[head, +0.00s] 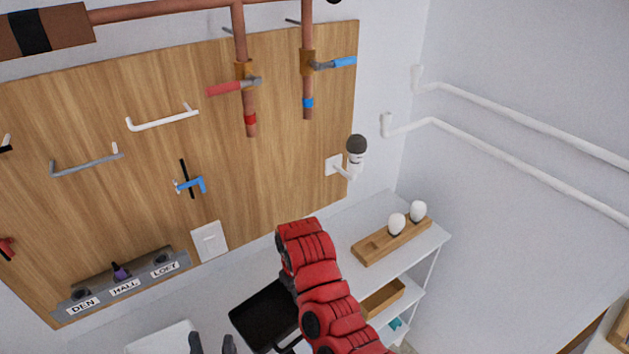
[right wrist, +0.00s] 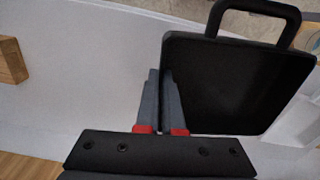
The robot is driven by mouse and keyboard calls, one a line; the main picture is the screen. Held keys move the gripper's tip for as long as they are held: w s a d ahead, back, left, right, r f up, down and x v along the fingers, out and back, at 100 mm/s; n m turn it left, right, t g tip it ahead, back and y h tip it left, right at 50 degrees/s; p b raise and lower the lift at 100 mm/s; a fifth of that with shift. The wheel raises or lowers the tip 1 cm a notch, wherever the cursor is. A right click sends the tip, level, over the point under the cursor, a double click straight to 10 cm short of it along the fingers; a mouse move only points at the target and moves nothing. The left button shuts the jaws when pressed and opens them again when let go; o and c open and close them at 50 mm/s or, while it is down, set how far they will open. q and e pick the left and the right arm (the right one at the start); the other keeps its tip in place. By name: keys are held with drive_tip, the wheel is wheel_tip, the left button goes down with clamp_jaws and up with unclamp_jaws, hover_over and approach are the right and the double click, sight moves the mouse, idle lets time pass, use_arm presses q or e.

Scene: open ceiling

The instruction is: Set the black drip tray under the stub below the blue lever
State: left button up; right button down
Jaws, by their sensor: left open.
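The black drip tray (head: 262,312) is at the bottom centre of the head view, beside my red right arm, well below the pipes. In the right wrist view the tray (right wrist: 240,85), with its loop handle, fills the upper right. My right gripper (right wrist: 161,78) is closed at the tray's left rim and appears to pinch it; the exact contact is hard to see. The blue lever (head: 340,62) is on the right copper pipe, and its stub (head: 308,108) with a blue band hangs below it. My left gripper (head: 212,346) is open and empty at the bottom edge.
A second stub with a red lever (head: 228,87) hangs to the left. A wooden board (head: 260,165) carries handles and a labelled strip (head: 120,288). A white shelf (head: 430,240) with a wooden holder (head: 372,249) stands right of my arm. Space directly under the blue stub looks clear.

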drive_tip(key=w+d+r+m+b, duration=0.2)
drive_tip(key=w+d+r+b, duration=0.15)
drive_tip(key=w+d, duration=0.35)
drive_tip(key=w+d+r+m+b, duration=0.3)
drive_tip(key=w+d+b, duration=0.15)
drive_tip(key=d, duration=0.35)
drive_tip(key=s+d+m+b, duration=0.3)
drive_tip(key=d+b, duration=0.1)
drive_tip(key=d, duration=0.1)
drive_tip(key=shift+s+r+b, duration=0.25)
drive_tip(key=shift+b, duration=0.05)
